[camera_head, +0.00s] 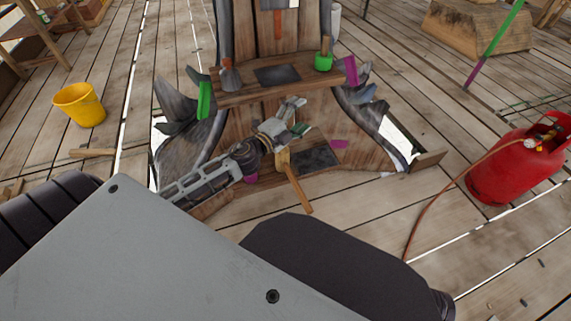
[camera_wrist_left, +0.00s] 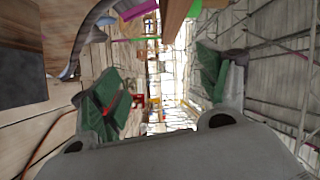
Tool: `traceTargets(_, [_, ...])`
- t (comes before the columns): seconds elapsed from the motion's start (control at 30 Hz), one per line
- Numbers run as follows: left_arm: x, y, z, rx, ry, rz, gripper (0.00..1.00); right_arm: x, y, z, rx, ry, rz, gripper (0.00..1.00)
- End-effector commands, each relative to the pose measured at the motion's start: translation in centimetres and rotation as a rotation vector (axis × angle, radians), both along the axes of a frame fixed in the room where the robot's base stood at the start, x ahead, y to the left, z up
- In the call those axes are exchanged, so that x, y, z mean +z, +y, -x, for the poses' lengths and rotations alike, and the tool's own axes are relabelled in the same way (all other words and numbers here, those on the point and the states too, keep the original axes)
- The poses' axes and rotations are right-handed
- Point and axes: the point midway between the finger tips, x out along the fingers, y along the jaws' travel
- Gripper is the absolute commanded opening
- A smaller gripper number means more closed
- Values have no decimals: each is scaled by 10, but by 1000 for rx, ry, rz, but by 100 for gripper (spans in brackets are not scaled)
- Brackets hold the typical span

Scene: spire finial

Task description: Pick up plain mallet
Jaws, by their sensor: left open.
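A plain wooden mallet (camera_head: 297,190) leans or lies at the lower wooden ledge in the head view, its handle slanting down to the right. Its upper end is partly behind my left gripper (camera_head: 298,117). The gripper is open and sits just above the mallet in the picture; whether they touch is unclear. In the left wrist view the green-padded fingers (camera_wrist_left: 163,92) are spread apart with nothing held between them. My right gripper is not in view.
Plank floor near the cylinder is mostly clear.

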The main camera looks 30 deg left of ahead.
Motion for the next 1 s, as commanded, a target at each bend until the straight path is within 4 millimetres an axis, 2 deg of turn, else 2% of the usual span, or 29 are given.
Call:
traceTargets(0.1, [16, -18, 1, -116, -73, -123, 76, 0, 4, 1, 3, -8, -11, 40])
traceTargets(0.27, [28, -41, 9, -272, -148, -295, 76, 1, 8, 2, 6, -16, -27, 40])
traceTargets(0.43, [28, -60, 21, -434, -200, -486, 76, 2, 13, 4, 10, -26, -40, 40])
traceTargets(0.6, [17, -70, 35, -589, -223, -686, 76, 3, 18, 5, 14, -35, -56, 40])
traceTargets(0.8, [-5, -66, 51, -761, -210, -931, 76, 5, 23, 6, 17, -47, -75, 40])
traceTargets(1.0, [-30, -43, 64, -912, -150, -1186, 76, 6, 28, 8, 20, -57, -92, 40])
